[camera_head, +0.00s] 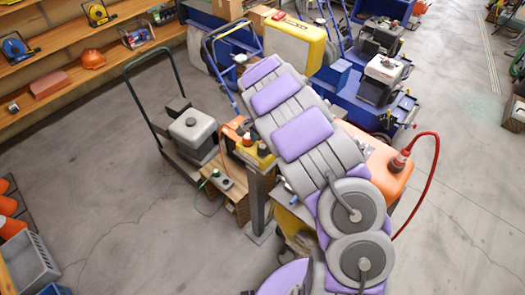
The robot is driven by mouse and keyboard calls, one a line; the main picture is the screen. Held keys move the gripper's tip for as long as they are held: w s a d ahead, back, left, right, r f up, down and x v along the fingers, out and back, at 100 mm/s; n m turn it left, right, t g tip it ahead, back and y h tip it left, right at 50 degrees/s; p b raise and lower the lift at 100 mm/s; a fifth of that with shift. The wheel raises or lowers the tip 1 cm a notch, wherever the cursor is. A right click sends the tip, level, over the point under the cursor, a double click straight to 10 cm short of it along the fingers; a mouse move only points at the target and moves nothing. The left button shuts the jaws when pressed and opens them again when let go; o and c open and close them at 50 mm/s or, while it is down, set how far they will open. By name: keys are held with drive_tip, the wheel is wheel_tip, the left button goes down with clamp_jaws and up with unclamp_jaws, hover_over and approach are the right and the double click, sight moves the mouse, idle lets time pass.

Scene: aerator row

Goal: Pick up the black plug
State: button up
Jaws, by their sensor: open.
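I cannot single out the black plug for certain. A small dark piece (226,183) with a green cable lies on a low wooden stand left of my arm. A yellow piece with dark knobs (258,154) and an orange unit (236,130) sit close to it, partly hidden by my arm. A dark red connector (398,163) on a red cable stands on the orange machine (384,160) right of my arm. My grey and purple arm crosses the middle of the view and hides what is behind it. I cannot make out my gripper's fingertips.
A grey metal post (257,203) stands close to my arm. A grey motor on a cart (192,130) stands left. Blue carts with engines (385,70) are behind. Wooden shelves (70,50) line the upper left, a grey crate (30,262) the lower left.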

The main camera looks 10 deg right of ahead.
sight(262, 146)
drive_tip(key=f, duration=0.3)
drive_tip(key=shift+a+f, duration=0.15)
drive_tip(key=shift+a, duration=0.05)
drive_tip(key=shift+d, duration=0.2)
drive_tip(key=shift+c, duration=0.6)
drive_tip(key=shift+a, duration=0.1)
drive_tip(key=c, duration=1)
